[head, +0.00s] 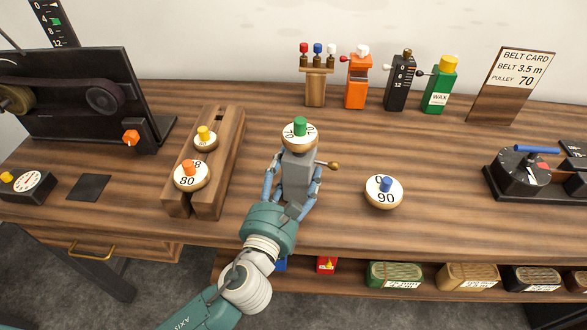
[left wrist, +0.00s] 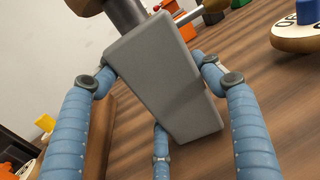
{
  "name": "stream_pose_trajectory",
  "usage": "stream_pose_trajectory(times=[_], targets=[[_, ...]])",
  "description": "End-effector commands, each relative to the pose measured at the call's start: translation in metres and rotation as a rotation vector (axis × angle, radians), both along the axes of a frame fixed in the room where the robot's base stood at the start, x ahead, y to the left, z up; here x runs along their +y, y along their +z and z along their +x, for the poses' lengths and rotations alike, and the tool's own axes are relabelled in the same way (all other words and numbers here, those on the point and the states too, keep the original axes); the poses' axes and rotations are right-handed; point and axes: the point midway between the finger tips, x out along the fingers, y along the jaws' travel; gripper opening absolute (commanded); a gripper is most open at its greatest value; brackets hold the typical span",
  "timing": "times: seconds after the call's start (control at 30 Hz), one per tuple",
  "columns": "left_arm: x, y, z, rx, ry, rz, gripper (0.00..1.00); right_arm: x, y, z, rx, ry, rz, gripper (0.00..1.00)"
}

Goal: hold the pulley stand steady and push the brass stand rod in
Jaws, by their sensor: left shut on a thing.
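The grey pulley stand (head: 298,168) stands upright on the bench in the head view. A white-faced pulley with a green knob (head: 300,128) sits on top of it. The brass stand rod (head: 333,164) sticks out of the stand's right side, ending in a round knob. My left gripper (head: 291,178) is shut around the stand's body from the front. In the left wrist view, its blue fingers flank the grey stand (left wrist: 163,75). The rod's shaft (left wrist: 187,17) shows at the top there; its end is hard to make out. My right gripper is not in view.
A wooden rack (head: 222,150) with orange- and yellow-knobbed pulleys stands left of the stand. A blue-knobbed 90 pulley (head: 384,194) lies to the right. Several small items and a belt card (head: 512,85) line the back. The bench between the stand and 90 pulley is clear.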

Motion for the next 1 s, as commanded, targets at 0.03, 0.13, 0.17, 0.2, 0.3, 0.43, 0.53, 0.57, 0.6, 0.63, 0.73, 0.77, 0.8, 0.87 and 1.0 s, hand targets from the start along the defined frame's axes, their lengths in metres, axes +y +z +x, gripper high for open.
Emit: stream_pose_trajectory(times=[0.03,0.13,0.17,0.2,0.3,0.43,0.53,0.57,0.6,0.63,0.73,0.77,0.8,0.87,1.0], targets=[[-0.0003,0.0034,0.0004,-0.008,-0.001,-0.003,0.12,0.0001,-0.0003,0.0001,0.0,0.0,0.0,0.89],[-0.0003,0.004,0.0004,-0.008,-0.001,-0.003,0.12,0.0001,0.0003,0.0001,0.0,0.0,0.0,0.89],[-0.0004,0.004,0.0004,-0.008,-0.001,-0.003,0.12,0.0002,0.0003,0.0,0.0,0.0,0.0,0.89],[-0.0004,0.004,0.0004,-0.008,-0.001,-0.003,0.12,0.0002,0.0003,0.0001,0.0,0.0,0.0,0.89],[-0.0004,0.0038,0.0004,-0.007,-0.001,-0.002,0.12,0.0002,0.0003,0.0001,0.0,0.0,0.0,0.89],[-0.0004,0.0022,0.0004,-0.007,-0.001,-0.002,0.12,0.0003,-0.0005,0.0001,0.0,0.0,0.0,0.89],[-0.0004,-0.0002,0.0003,-0.006,-0.001,-0.003,0.12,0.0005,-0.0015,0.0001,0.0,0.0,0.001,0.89],[-0.0005,-0.001,0.0003,-0.006,-0.001,-0.003,0.12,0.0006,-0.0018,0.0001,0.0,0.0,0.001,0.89],[-0.0005,-0.0021,0.0003,-0.005,-0.001,-0.003,0.12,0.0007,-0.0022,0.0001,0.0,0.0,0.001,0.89],[-0.0005,-0.0029,0.0003,-0.006,-0.001,-0.002,0.12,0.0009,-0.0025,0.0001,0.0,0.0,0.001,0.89],[-0.0005,-0.0048,0.0004,-0.007,-0.001,-0.002,0.12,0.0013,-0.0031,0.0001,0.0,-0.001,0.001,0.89],[-0.0005,-0.005,0.0004,-0.007,-0.001,-0.002,0.12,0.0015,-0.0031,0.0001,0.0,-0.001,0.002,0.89],[-0.0005,-0.0051,0.0004,-0.007,-0.001,-0.002,0.12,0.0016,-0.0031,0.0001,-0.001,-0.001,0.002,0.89],[-0.0005,-0.005,0.0004,-0.007,-0.001,-0.002,0.12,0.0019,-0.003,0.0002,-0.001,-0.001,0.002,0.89],[-0.0005,-0.0049,0.0004,-0.007,-0.001,-0.002,0.12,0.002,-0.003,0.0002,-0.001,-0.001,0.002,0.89]])
